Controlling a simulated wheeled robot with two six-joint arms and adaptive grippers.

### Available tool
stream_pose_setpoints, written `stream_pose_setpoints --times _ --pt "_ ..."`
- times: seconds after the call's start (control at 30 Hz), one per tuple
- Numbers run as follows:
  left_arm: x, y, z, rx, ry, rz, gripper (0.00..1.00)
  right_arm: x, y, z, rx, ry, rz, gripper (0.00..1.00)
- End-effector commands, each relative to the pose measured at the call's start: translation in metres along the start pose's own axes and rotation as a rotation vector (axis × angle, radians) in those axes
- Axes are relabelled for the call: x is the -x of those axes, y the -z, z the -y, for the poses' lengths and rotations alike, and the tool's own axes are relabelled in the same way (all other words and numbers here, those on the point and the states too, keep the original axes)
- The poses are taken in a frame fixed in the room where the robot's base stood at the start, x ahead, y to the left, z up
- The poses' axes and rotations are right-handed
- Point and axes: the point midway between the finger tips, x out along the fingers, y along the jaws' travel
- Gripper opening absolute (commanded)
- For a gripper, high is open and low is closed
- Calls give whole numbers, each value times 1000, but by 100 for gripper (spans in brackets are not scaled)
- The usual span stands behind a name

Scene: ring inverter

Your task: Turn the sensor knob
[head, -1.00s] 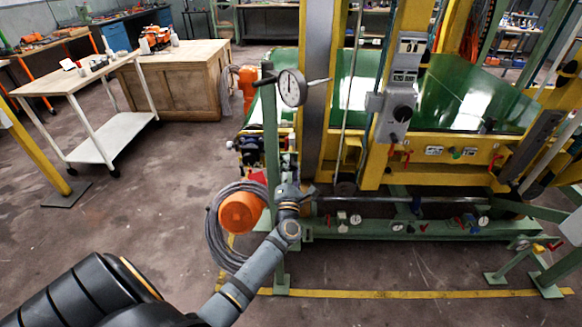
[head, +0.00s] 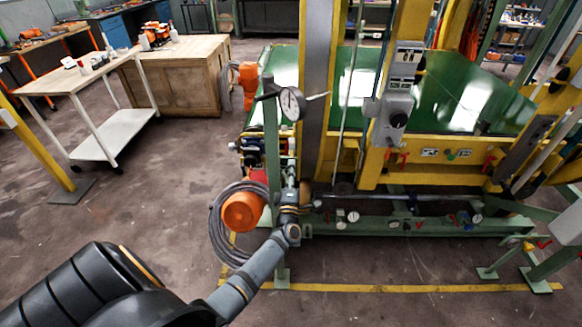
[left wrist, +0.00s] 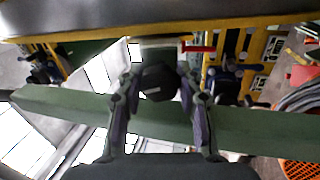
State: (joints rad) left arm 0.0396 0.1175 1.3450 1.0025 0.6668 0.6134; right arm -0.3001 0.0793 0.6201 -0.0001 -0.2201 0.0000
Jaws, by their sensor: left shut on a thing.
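My left gripper (head: 303,192) is at the green upright post (head: 271,135) on the near left of the yellow and green machine. In the left wrist view its two fingers (left wrist: 160,88) are shut on a dark, faceted knob (left wrist: 158,82), one finger on each side. Behind the knob runs a green bar (left wrist: 75,108). In the head view the gripper hides the held knob. My right gripper is not in view.
A round dial gauge (head: 292,103) is fixed high on the post, above my gripper. An orange reel (head: 242,212) with coiled grey hose hangs just left of my forearm. A black knob (head: 398,119) sits on a grey control box.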

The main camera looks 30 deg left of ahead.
Motion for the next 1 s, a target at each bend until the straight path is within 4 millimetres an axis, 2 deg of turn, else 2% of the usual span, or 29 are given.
stream_pose_setpoints --times 0.1,0.4,1.0 --pt "0 0 -1 -77 3 0 4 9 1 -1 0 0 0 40" --pt "1 0 1 -205 4 1 4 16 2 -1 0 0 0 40" --pt "1 0 2 -241 5 0 4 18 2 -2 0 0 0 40"
